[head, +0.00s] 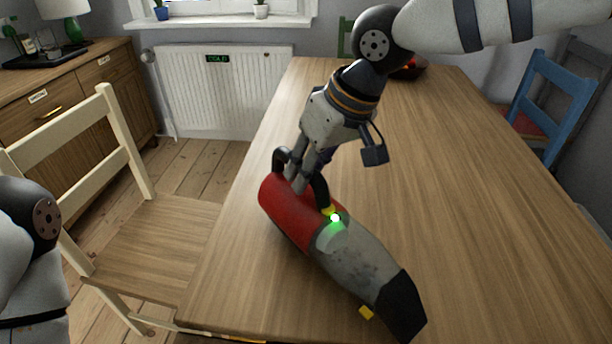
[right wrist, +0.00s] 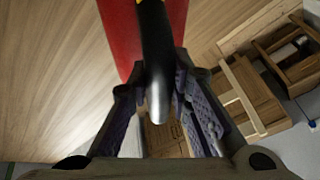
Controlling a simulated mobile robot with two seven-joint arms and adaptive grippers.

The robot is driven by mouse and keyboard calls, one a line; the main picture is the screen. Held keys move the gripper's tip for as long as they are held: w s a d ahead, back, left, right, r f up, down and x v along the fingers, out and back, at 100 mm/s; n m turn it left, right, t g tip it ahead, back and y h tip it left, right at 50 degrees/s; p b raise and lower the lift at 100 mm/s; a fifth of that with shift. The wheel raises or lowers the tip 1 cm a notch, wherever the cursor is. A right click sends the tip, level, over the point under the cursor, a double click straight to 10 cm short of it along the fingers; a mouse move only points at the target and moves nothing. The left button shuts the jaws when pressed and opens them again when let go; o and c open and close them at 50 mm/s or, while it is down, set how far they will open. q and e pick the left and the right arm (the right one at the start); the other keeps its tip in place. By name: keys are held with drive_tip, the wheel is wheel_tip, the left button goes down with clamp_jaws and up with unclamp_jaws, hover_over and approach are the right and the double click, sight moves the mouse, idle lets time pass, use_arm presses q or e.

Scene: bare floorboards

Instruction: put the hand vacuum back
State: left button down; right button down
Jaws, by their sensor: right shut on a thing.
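The hand vacuum (head: 285,212) has a red body, a grey front section, a black nozzle and a lit green light. It is over the near part of the wooden table (head: 450,170), nozzle toward the lower right. I cannot tell whether it touches the tabletop. My right gripper (head: 302,183) reaches down from above and is shut on its black handle. In the right wrist view the dark handle (right wrist: 156,55) lies between the two fingers, with the red body behind it. My left gripper is out of view; only part of my left arm shows at the left edge.
A cream chair (head: 150,245) stands at the table's left side and a blue chair (head: 545,105) at its right. A dark bowl (head: 409,70) sits at the far end. A sideboard (head: 75,95) with a lamp stands back left. The table's middle and right are clear.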

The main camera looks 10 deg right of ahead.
drive_tip(key=shift+f, duration=0.75)
drive_tip(key=c, duration=1.5)
unclamp_jaws()
drive_tip(key=shift+f, duration=0.1)
drive_tip(key=shift+o, duration=0.2)
